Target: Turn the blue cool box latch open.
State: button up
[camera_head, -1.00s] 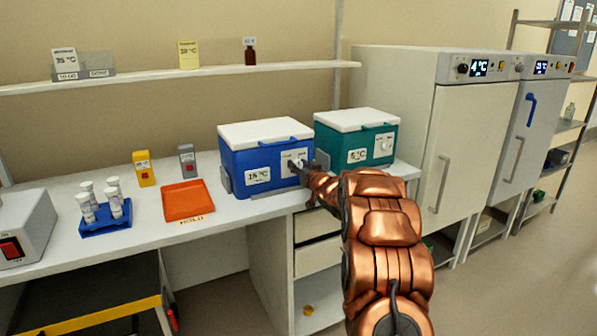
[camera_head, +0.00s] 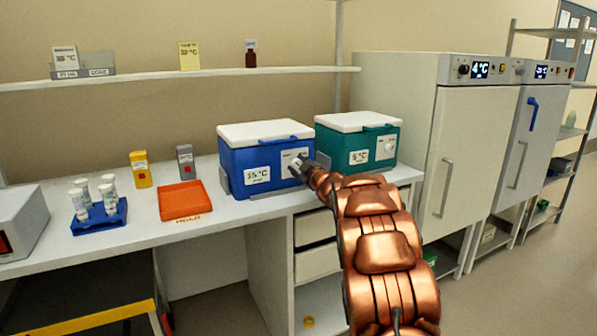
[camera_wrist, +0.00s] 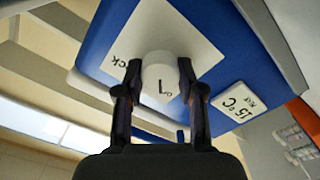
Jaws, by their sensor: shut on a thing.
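The blue cool box (camera_head: 240,172) with a white lid stands on the bench, its front bearing a "15 °C" label. In the wrist view the box (camera_wrist: 228,62) fills the upper part, tilted. Its round white latch knob (camera_wrist: 160,80) has a dark mark and sits on a white plate with lettering, partly readable as "ck". My gripper (camera_wrist: 160,88) is shut on the latch knob, one finger on each side. In the head view my gripper (camera_head: 299,166) reaches the right part of the box's front and hides most of the latch. The lid looks closed.
A teal cool box (camera_head: 345,148) stands close on the right. An orange tray (camera_head: 184,201), a blue vial rack (camera_head: 100,219) and two small boxes, one yellow (camera_head: 141,172) and one grey (camera_head: 185,163), are left. Tall white cabinets (camera_head: 474,150) stand right.

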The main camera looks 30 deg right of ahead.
jog(key=shift+f+n, duration=0.1)
jog(key=shift+n, duration=0.4)
jog(key=o, duration=1.1)
jog(key=shift+o, duration=0.2)
jog(key=s+a, duration=0.1)
jog(key=s, duration=1.1)
